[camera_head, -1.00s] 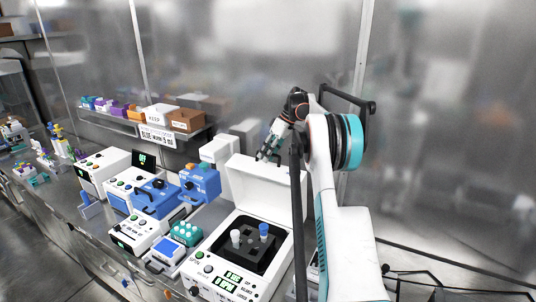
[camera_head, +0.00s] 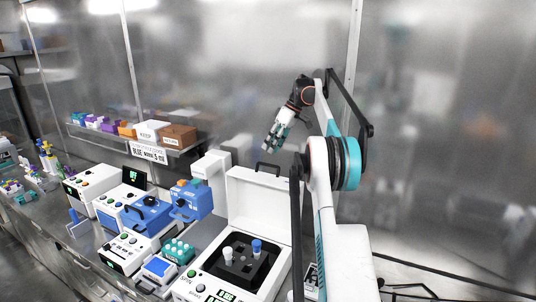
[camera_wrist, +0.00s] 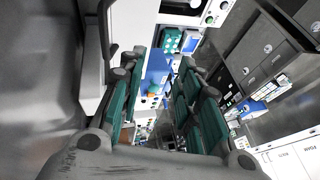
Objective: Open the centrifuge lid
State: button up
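The white centrifuge (camera_head: 187,286) stands at the front of the bench in the head view. Its lid (camera_head: 257,204) is raised and stands nearly upright behind the open chamber. A dark handle (camera_head: 268,166) shows on the lid's top edge. The dark rotor block (camera_head: 238,266) inside holds a white-capped tube (camera_head: 228,254) and a blue-capped tube (camera_head: 256,247). My gripper (camera_head: 272,148) is above the lid, apart from it, pointing down and left. In the wrist view its green-padded fingers (camera_wrist: 160,105) are apart with nothing between them.
Blue devices (camera_head: 150,212) and a teal-topped rack (camera_head: 177,250) stand left of the centrifuge. A shelf with small boxes (camera_head: 178,136) runs along the back wall. White instruments (camera_head: 85,188) fill the bench further left. The air above the centrifuge's open chamber is clear.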

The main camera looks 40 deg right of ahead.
jog(key=shift+s+d+r, duration=0.15)
jog(key=shift+r, duration=0.2)
